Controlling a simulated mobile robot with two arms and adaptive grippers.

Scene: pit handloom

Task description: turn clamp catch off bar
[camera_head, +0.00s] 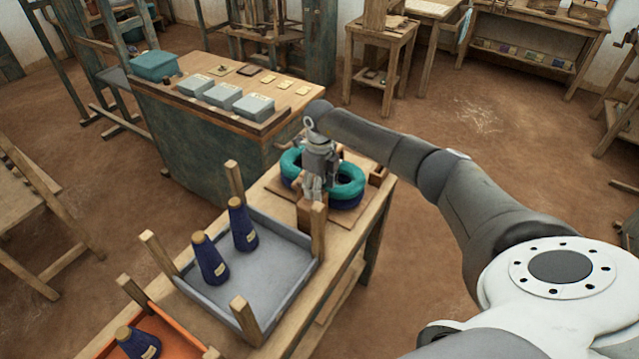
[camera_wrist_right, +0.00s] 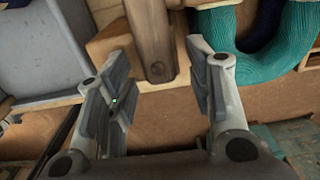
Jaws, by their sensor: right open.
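My right gripper (camera_head: 312,188) is at a small wooden block (camera_head: 306,212) on the bench, between the grey tray and the teal yarn. In the right wrist view my right gripper (camera_wrist_right: 160,100) is open, with its two fingers apart. A darker rounded wooden piece (camera_wrist_right: 150,40) with a round mark near its end lies over the light wooden block (camera_wrist_right: 108,42). It looks like the clamp catch. Its near end sits between the fingers and a little beyond them, with gaps on both sides. The bar cannot be clearly made out. My left gripper is not in view.
The grey tray (camera_head: 282,262) with upright corner posts holds two dark blue cones (camera_head: 209,258). Teal yarn rings (camera_head: 347,180) lie close right of the gripper. An orange tray (camera_head: 175,330) stands nearer. A cabinet (camera_head: 220,150) with grey boxes stands behind. Floor right of the bench is clear.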

